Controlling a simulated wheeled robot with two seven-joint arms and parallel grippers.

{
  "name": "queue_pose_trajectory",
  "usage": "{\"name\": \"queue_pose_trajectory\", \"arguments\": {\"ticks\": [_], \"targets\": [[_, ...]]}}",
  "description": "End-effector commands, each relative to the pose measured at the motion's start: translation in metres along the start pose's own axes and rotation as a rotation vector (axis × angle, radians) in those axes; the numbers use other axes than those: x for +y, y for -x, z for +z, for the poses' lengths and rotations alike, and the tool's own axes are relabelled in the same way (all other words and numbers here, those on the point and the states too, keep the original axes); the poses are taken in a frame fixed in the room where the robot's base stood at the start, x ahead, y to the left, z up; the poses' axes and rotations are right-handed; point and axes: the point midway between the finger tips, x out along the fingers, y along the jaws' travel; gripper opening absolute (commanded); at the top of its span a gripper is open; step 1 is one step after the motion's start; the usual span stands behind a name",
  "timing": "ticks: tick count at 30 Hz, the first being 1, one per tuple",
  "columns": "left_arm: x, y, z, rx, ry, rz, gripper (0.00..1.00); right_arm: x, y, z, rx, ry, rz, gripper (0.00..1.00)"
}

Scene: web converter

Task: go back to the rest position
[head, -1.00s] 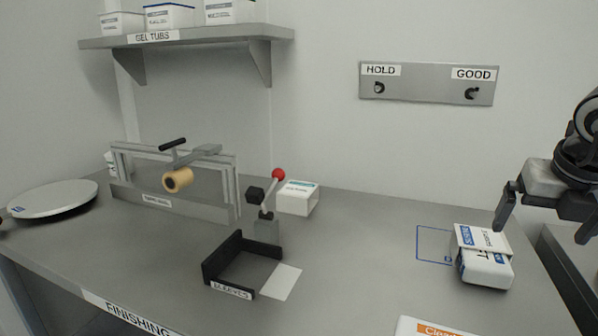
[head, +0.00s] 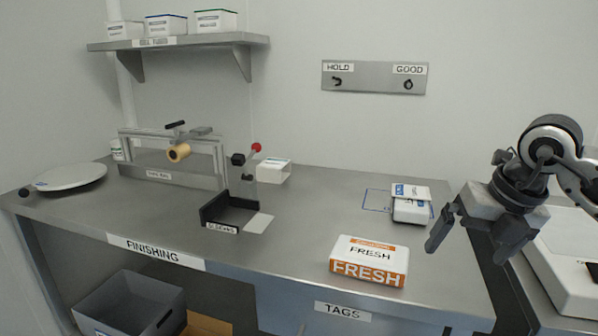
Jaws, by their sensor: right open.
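My right gripper (head: 468,243) is open and empty. It hangs in the air over the right end of the finishing table (head: 300,235), to the right of the white and blue pack and apart from it. My left gripper is not in the head view.
An orange and white FRESH box (head: 369,262) stands near the front edge. A black SLEEVES holder (head: 228,213), a tape rail (head: 172,160) and a round plate (head: 70,177) are further left. A white device (head: 565,262) is at the right. The table's middle is clear.

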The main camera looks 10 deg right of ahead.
Motion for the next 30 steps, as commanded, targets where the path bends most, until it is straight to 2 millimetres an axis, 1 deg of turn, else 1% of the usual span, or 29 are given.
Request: {"name": "queue_pose_trajectory", "arguments": {"ticks": [1, 2, 5, 8, 9, 11, 12, 13, 14, 15, 17, 18, 20, 21, 23, 24, 26, 27, 29, 30], "targets": [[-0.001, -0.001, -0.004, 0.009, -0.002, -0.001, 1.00, 0.013, -0.009, -0.006, 0.024, 0.027, 0.049, 1.00], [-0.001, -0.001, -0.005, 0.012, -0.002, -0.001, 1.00, 0.021, -0.015, -0.010, 0.040, 0.043, 0.084, 1.00], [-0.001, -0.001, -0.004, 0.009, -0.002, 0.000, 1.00, 0.050, -0.032, -0.025, 0.091, 0.090, 0.214, 1.00], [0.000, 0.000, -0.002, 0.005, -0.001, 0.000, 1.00, 0.088, -0.051, -0.049, 0.162, 0.129, 0.393, 1.00], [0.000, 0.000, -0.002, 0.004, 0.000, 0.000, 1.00, 0.107, -0.057, -0.061, 0.195, 0.140, 0.488, 1.00], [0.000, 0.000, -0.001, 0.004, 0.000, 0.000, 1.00, 0.140, -0.063, -0.084, 0.256, 0.136, 0.668, 1.00], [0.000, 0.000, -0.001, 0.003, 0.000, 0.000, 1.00, 0.165, -0.065, -0.101, 0.299, 0.110, 0.818, 1.00], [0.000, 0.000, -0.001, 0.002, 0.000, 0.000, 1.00, 0.184, -0.063, -0.114, 0.334, 0.070, 0.947, 1.00], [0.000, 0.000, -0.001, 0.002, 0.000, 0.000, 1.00, 0.201, -0.059, -0.123, 0.360, 0.012, 1.075, 1.00], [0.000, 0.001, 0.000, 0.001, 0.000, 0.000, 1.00, 0.218, -0.052, -0.130, 0.385, -0.086, 1.232, 1.00], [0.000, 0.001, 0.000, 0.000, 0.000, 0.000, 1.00, 0.233, -0.044, -0.132, 0.405, -0.285, 1.434, 1.00], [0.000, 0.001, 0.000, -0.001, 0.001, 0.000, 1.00, 0.237, -0.043, -0.128, 0.407, -0.445, 1.543, 1.00], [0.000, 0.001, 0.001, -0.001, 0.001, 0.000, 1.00, 0.232, -0.050, -0.119, 0.395, -0.726, 1.658, 1.00], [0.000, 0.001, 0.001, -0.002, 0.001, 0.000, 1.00, 0.224, -0.063, -0.114, 0.378, -0.933, 1.695, 1.00], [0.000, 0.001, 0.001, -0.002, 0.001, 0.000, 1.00, 0.205, -0.091, -0.112, 0.348, -1.261, 1.692, 1.00], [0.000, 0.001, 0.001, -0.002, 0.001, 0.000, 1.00, 0.189, -0.117, -0.117, 0.325, -1.486, 1.645, 1.00], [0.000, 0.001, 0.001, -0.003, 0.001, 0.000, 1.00, 0.167, -0.153, -0.133, 0.299, -1.772, 1.534, 1.00], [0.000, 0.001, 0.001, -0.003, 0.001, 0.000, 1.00, 0.155, -0.174, -0.147, 0.288, -1.928, 1.447, 1.00], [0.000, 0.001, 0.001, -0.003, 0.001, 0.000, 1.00, 0.140, -0.203, -0.173, 0.280, -2.121, 1.305, 1.00], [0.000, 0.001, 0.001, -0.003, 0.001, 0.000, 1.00, 0.132, -0.217, -0.191, 0.282, -2.225, 1.213, 1.00]]}}
